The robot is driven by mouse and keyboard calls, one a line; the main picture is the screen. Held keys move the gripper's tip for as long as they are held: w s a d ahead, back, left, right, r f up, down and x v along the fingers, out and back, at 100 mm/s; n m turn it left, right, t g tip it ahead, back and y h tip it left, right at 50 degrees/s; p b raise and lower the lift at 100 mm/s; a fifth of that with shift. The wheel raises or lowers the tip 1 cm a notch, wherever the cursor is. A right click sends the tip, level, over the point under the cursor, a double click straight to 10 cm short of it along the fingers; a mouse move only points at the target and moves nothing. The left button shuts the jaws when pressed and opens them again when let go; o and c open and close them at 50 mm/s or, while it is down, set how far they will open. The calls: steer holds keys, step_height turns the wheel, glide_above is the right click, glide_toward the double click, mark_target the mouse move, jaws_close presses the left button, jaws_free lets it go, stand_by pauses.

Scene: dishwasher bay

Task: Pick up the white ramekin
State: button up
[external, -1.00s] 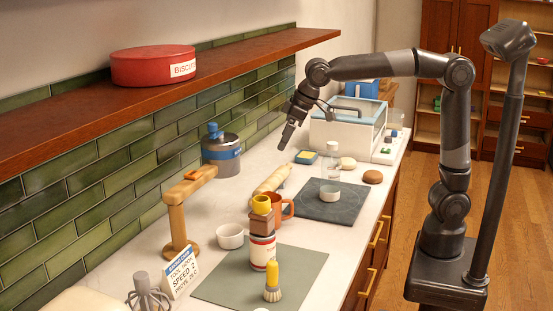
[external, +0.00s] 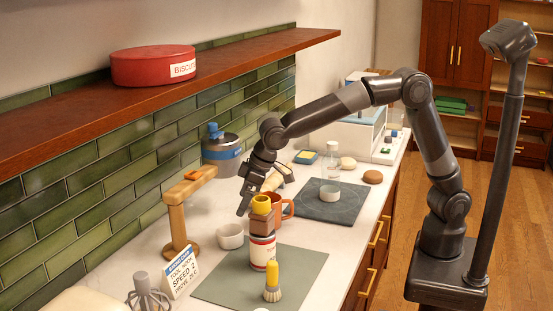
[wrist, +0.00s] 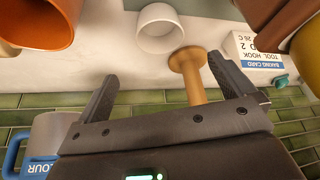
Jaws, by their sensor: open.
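A small white ramekin (external: 231,236) stands upright on the counter, left of the orange mug (external: 282,208) and beside the wooden stand (external: 176,222). In the wrist view the white ramekin (wrist: 165,38) appears just beyond the fingertips, slightly above the middle, its opening visible and apparently empty. A second small white round dish (external: 330,195) sits on the dark mat further back. My gripper (external: 243,208) is above and slightly behind the nearer ramekin, pointing down, apart from it. In the wrist view my gripper (wrist: 162,72) has its fingers spread with nothing between them.
A yellow-topped jar stack (external: 262,245) stands close right of the ramekin. A card (external: 180,274) and a yellow brush (external: 272,280) are nearer the front.

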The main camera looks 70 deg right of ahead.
mark_target(230, 231)
steer(key=x, duration=1.2)
steer(key=shift+s+f, duration=0.2)
steer(key=shift+c, duration=0.4)
steer(key=c, duration=1)
